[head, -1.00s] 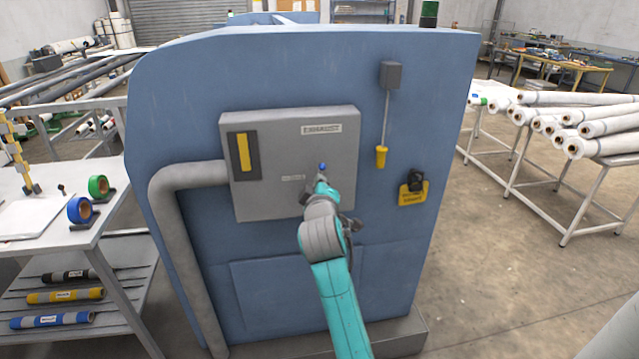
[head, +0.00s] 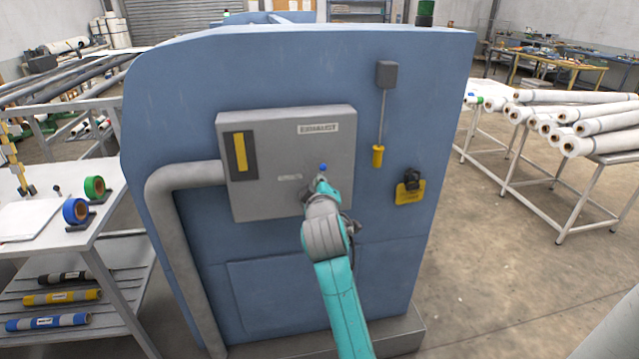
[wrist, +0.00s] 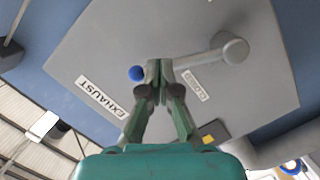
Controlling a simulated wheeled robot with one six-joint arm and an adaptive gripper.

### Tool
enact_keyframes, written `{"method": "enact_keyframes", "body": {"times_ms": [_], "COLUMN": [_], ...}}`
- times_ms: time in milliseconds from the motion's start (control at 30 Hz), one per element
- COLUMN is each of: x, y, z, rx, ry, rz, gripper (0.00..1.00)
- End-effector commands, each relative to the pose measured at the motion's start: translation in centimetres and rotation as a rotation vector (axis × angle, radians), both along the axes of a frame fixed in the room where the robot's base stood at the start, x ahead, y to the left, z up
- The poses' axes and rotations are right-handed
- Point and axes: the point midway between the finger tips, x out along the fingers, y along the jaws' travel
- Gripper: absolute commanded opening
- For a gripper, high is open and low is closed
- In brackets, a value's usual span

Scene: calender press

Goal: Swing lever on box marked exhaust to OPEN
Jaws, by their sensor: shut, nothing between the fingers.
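The grey box (head: 262,200) marked EXHAUST is fixed on the blue machine end. It also fills much of the wrist view (wrist: 110,55). In the wrist view its grey lever (wrist: 208,59) runs from a round pivot (wrist: 235,48) towards a blue knob (wrist: 137,73). The knob also shows in the head view (head: 323,167), above my gripper. A small label, seemingly CLOSED (wrist: 197,86), sits beside the lever. My gripper (wrist: 160,72) is shut and empty, its fingertips at the lever's knob end. Whether they touch it I cannot tell. My arm hides the pivot in the head view.
A yellow bar on a dark panel (head: 240,153) is on the box's left side. A grey pipe (head: 167,240) runs down from it. To the right, a yellow-handled pull (head: 378,155) and a yellow-tagged black device (head: 408,188) hang on the machine.

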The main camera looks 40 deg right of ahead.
Motion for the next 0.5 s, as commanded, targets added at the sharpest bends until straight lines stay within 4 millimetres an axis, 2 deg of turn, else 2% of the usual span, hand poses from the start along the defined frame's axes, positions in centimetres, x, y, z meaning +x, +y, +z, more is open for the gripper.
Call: {"method": "enact_keyframes", "body": {"times_ms": [500], "x": [-0.2], "y": [-0.32], "z": [-0.18], "rx": [0.039], "ry": [-0.026], "rz": [0.0], "gripper": [0.0]}}
